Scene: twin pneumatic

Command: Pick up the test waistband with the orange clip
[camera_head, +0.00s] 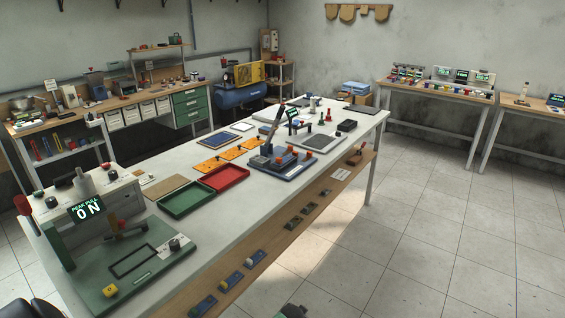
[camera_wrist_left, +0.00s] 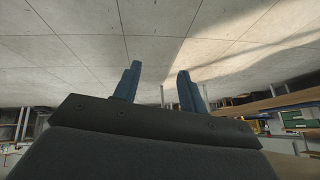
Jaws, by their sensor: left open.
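I cannot pick out a waistband with an orange clip for certain in either view. My right gripper is not clearly in view.
A green tray (camera_head: 186,211) and a red tray (camera_head: 246,176) lie mid-table. A green test rig with a "PEAK PULL 0 N" display (camera_head: 87,208) stands at the near left end. A lower wooden shelf (camera_head: 270,239) along the front holds small parts. The floor at right is clear.

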